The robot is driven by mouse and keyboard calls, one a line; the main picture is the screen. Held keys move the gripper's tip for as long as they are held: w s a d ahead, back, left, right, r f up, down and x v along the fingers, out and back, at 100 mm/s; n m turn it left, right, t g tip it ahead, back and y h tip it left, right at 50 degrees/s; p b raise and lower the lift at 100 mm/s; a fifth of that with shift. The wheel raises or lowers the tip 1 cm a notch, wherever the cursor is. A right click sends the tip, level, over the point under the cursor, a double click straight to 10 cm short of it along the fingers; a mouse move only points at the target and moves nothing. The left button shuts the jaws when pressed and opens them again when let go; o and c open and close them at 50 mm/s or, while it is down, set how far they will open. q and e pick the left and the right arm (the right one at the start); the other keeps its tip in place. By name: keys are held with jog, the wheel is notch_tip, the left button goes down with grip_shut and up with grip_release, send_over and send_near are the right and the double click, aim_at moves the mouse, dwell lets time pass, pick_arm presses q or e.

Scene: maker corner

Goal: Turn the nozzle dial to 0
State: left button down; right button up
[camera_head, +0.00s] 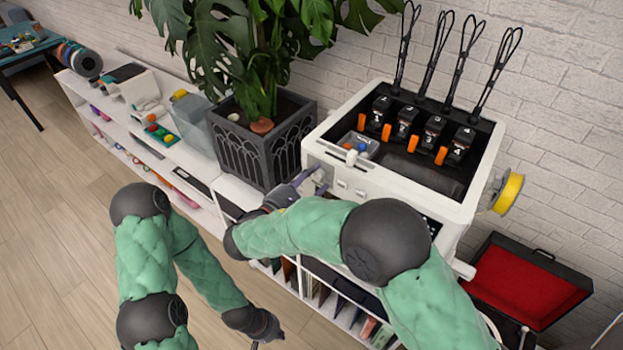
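A white machine (400,184) with an open top stands on the shelf at the right. Its front panel carries small pale knobs or buttons (343,184); I cannot make out which is the nozzle dial, and no dial marks are readable. My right gripper (312,181) is at the left end of this front panel, touching or very close to it. Its fingertips are too small to show whether they are open or shut, and they may hide a control. My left gripper (267,341) hangs low at the bottom edge, away from the machine; its fingers are partly cut off.
A grey planter (260,146) with a large leafy plant stands just left of the machine. A yellow spool (508,193) is on the machine's right side. An open case with red lining (518,287) lies at the lower right. The wooden floor (60,230) at left is clear.

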jog(key=shift+s+a, duration=0.1)
jog(key=v, duration=0.7)
jog(key=shift+s+a, duration=0.1)
jog(key=shift+s, duration=0.05)
dwell(0.6)
